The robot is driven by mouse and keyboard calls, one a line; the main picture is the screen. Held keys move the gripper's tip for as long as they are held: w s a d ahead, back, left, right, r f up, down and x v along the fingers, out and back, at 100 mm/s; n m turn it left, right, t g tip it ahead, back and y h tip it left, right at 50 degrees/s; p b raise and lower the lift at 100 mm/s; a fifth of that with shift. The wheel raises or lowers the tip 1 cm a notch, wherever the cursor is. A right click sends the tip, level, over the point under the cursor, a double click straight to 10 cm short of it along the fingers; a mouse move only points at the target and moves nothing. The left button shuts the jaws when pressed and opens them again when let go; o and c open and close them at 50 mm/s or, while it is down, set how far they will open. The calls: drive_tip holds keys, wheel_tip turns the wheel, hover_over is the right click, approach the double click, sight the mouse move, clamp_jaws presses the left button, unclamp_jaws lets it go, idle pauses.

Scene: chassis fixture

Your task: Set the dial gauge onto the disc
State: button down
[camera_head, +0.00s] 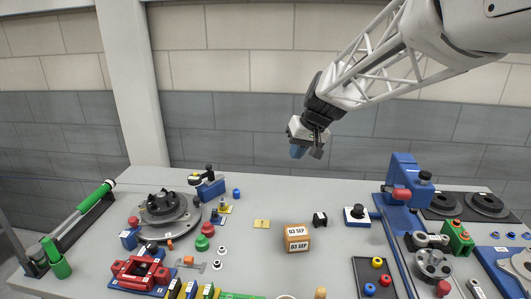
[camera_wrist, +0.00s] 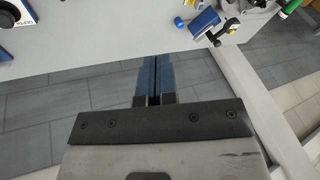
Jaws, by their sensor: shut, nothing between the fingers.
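What looks like the dial gauge (camera_head: 209,186) is a blue block with a white-and-black arm on top, at the back left of the table. It also shows at the top of the wrist view (camera_wrist: 205,24). The grey round disc (camera_head: 182,226) lies just left of it, with a black stepped chuck-like part on it. Only part of the disc shows in the wrist view (camera_wrist: 262,4). My gripper (camera_head: 297,152) hangs high above the table's back edge, right of both and apart from them. Its blue fingers (camera_wrist: 154,76) are shut together and empty.
A cardboard box (camera_head: 297,240) marked 03 SEP stands mid-table. A blue press-like fixture (camera_head: 404,180) rises at the right. A red clamp (camera_head: 140,272) and several small parts crowd the front left. The back middle of the table is mostly clear.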

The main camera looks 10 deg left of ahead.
sight(207, 175)
drive_tip(key=w+a+f+n+y, duration=0.1)
drive_tip(key=w+a+f, duration=0.3)
drive_tip(key=w+a, duration=0.6)
drive_tip(key=w+a+f+n+y, duration=0.1)
drive_tip(key=w+a+f, duration=0.3)
drive_tip(key=w+a, duration=0.6)
drive_tip(key=shift+w+f+n+g+y, duration=0.15)
drive_tip(key=shift+f+n+g+y, duration=0.15)
drive_tip(key=shift+g, duration=0.1)
drive_tip(key=shift+a+f, duration=0.1)
drive_tip(key=shift+a, duration=0.05)
drive_tip(key=shift+s+a+f, duration=0.15)
drive_tip(key=shift+a+f, duration=1.85)
drive_tip(key=shift+a, duration=0.3)
drive_tip(key=shift+s+a+f, duration=0.15)
drive_tip(key=shift+a+f, duration=1.85)
drive_tip(key=shift+a, duration=0.25)
drive_tip(key=shift+s, duration=0.1)
